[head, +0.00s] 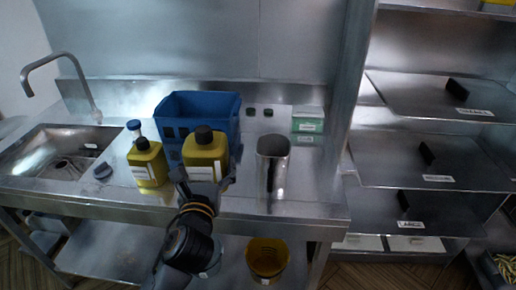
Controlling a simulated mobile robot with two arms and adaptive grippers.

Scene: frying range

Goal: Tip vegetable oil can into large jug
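A yellow can with a black cap (205,150) is on the steel counter in front of the blue crate, with a pale label on its front. My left gripper (207,172) is at this can, with a finger at each side of its lower part. Whether the fingers press on it, and whether its base touches the counter, I cannot tell. A second yellow can with a dark cap (147,163) stands to its left. The large metal jug (273,150) stands upright to the right, with its handle toward me; its inside is mostly dark. My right gripper is not in view.
A blue crate (207,105) stands behind the cans, with a blue-capped bottle (135,129) beside it. A green-and-white box (308,119) is at the back right. The sink (50,150) is left. A post and shelves (430,160) bound the right. Counter around the jug is clear.

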